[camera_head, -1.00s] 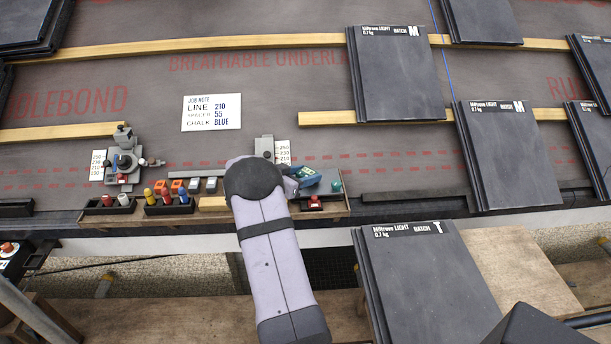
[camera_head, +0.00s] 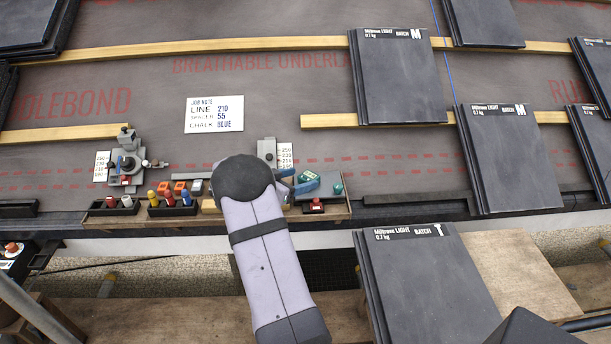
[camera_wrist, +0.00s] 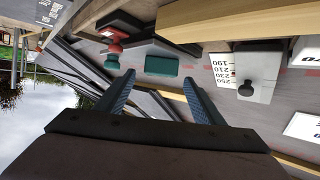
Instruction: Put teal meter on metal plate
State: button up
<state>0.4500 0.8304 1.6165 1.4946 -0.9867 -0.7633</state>
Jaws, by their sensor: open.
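The teal meter, a small teal block (camera_head: 309,176), lies at the right end of the bench shelf in the head view. In the wrist view the teal block (camera_wrist: 161,66) sits just ahead of and between the fingertips, against a grey surface. My gripper (camera_head: 301,181) is open, with its blue fingers pointing at the block. In the wrist view my gripper (camera_wrist: 159,78) shows a clear gap between the fingers and holds nothing. I cannot tell for sure which grey surface is the metal plate; a thin grey strip (camera_head: 190,176) lies behind the small blocks. My arm hides part of the shelf.
A red button (camera_head: 313,206) and a teal knob (camera_head: 337,188) stand beside the block. A grey gauge (camera_head: 267,150) stands behind. Bins with coloured markers (camera_head: 172,203) are left of my arm. Stacked slates (camera_head: 430,280) lie at front right.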

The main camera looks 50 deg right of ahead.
jog(key=p+v, duration=0.1)
jog(key=v, duration=0.6)
jog(key=shift+a+r+p, duration=0.1)
jog(key=shift+a+p, duration=0.2)
